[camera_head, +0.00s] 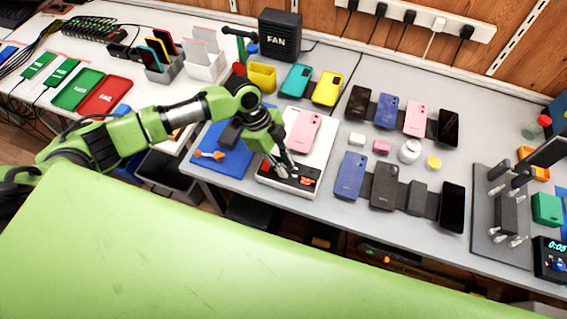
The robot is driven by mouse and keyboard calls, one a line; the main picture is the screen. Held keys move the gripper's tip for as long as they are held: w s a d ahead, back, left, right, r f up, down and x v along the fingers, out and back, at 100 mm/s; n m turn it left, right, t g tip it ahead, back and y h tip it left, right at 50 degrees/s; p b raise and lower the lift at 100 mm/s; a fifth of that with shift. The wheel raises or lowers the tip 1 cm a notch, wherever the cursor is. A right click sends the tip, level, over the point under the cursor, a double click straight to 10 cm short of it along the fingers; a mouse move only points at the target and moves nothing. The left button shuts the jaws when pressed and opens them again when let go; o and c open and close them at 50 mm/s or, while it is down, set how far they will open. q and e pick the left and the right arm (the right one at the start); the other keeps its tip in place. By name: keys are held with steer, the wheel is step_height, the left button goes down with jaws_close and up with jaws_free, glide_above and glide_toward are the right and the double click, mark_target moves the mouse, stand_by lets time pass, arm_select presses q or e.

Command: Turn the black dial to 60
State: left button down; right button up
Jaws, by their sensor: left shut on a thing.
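A white station (322,138) stands on the grey table, with a pink phone (303,131) lying on it. A black control panel (302,184) with red-orange parts is at its front end. My left gripper (285,169) reaches down to this panel from above, its fingers closed at the panel's surface on what appears to be the black dial. The fingers hide most of the dial, and its scale and setting are too small to read. My right gripper is not in view.
A blue mat (230,160) with an orange-handled tool (210,155) lies left of the station. Phones in rows fill the table to the right. A fan box (280,35) stands behind. A timer (552,260) sits at the right edge.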

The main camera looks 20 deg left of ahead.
arm_select(q)
steer(key=c, duration=1.8)
jaws_free()
steer(key=shift+c, duration=0.2)
steer(key=v, duration=1.2)
steer(key=shift+d, duration=0.15)
